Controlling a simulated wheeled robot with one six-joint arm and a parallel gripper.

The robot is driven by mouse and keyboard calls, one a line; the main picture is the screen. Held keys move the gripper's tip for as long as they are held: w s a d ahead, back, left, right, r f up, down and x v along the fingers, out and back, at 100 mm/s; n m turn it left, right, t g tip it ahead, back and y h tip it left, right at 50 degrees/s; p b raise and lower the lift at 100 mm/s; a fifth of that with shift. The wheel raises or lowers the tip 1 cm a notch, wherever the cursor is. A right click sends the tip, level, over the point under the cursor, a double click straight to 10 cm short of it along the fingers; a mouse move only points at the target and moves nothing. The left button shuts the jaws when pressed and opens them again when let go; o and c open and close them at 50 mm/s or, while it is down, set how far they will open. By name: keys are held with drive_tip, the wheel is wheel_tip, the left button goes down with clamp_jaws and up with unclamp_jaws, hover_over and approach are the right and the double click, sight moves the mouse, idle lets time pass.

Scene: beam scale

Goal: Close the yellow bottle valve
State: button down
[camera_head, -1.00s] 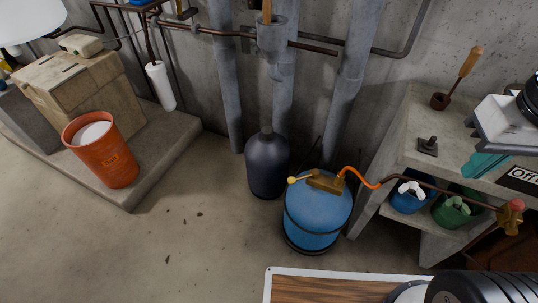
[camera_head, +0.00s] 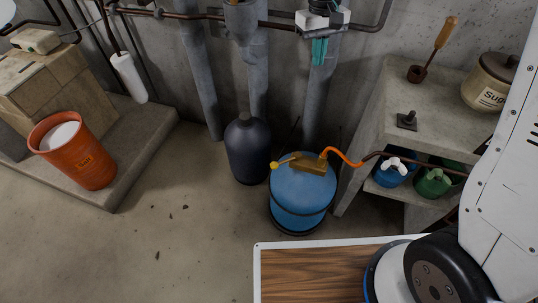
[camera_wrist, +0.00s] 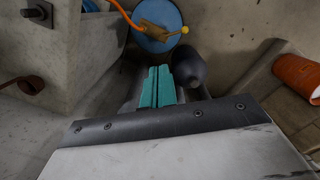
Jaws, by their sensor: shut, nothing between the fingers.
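A blue bottle (camera_head: 303,200) stands on the floor near the concrete shelf. On its top is a brass-yellow valve (camera_head: 308,164) whose thin lever ends in a yellow knob (camera_head: 275,165) pointing left. An orange hose leaves the valve toward the right. The valve (camera_wrist: 155,33) and its knob (camera_wrist: 185,30) also show at the top of the wrist view, beyond the fingers. My gripper (camera_head: 319,52) has teal fingers, which are together and empty. It is in the air, above the bottle in the picture and apart from the valve. In the wrist view the teal fingers (camera_wrist: 158,88) point up.
A dark bottle (camera_head: 248,150) stands just left of the blue bottle. Grey pipes rise behind. The concrete shelf (camera_head: 375,125) at right holds a sugar jar (camera_head: 490,85) and smaller blue and green containers. An orange bucket (camera_head: 75,152) is at left. Floor in front is clear.

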hover_over(286, 161)
drive_tip(key=w, duration=0.3)
wheel_tip(286, 161, down, 8)
drive_tip(key=f, duration=0.1)
drive_tip(key=w+a+f+n+g, duration=0.1)
drive_tip(key=a+f, duration=0.2)
drive_tip(key=f, duration=0.6)
drive_tip(key=w+a+f+n+h, duration=0.1)
drive_tip(key=a+f, duration=0.3)
drive_tip(key=f, duration=0.5)
drive_tip(key=w+a+f+n+g, duration=0.1)
drive_tip(key=w+a+f, duration=0.15)
drive_tip(key=f, duration=0.65)
drive_tip(key=s+d+f, duration=0.2)
drive_tip(key=s+f, duration=0.4)
drive_tip(key=f, duration=0.4)
drive_tip(key=shift+d+f, duration=0.3)
drive_tip(key=shift+f, duration=0.05)
drive_tip(key=shift+s, duration=0.15)
